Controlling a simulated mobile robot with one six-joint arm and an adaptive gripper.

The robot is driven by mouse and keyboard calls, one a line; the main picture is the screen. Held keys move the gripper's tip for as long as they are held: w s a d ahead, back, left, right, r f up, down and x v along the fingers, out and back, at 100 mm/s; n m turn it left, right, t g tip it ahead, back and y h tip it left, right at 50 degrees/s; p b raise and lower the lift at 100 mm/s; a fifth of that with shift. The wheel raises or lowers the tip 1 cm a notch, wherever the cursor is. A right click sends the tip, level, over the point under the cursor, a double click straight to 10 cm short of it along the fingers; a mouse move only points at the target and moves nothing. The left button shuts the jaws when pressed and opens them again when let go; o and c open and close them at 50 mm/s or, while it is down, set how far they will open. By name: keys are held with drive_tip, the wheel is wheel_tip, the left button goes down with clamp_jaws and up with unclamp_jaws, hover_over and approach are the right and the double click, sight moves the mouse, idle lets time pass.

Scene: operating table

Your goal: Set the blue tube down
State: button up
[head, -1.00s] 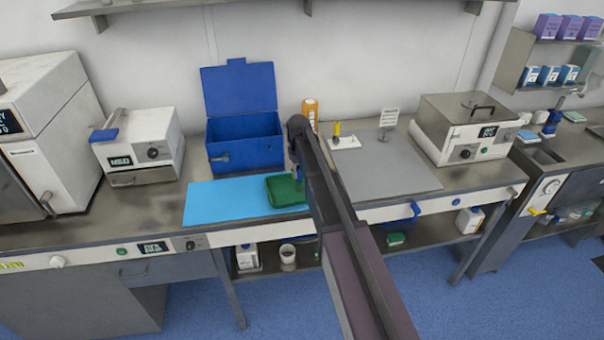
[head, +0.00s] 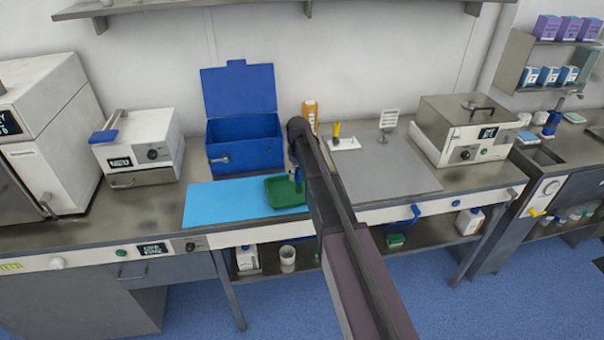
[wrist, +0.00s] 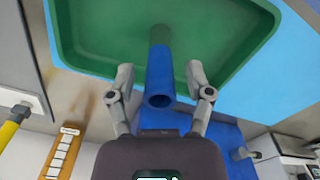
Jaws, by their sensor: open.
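The blue tube (wrist: 160,76) stands between the two fingers of my gripper (wrist: 160,82) in the wrist view, its open end toward the camera. Its far end is over the floor of the green tray (wrist: 90,35) and seems to meet it; contact is hard to judge. My gripper is open, with a gap on each side of the tube. In the head view the green tray (head: 272,200) lies on the light-blue mat (head: 222,203), and my arm partly hides its right side. The fingers are hard to make out there.
An open blue box (head: 245,145) stands behind the mat. A grey mat (head: 395,175) on the right has clear room.

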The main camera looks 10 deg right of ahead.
wheel_tip(320, 180, up, 12)
drive_tip(key=p, duration=1.2)
drive_tip(key=shift+r, duration=0.1)
drive_tip(key=shift+s, duration=0.1)
idle(0.5)
drive_tip(key=s+d+m, duration=0.1)
drive_tip(key=s+m, duration=0.4)
drive_tip(key=s, duration=2.4)
drive_tip(key=shift+d, duration=0.2)
wheel_tip(320, 180, down, 8)
drive_tip(key=b, duration=0.8)
drive_tip(key=shift+f, duration=0.25)
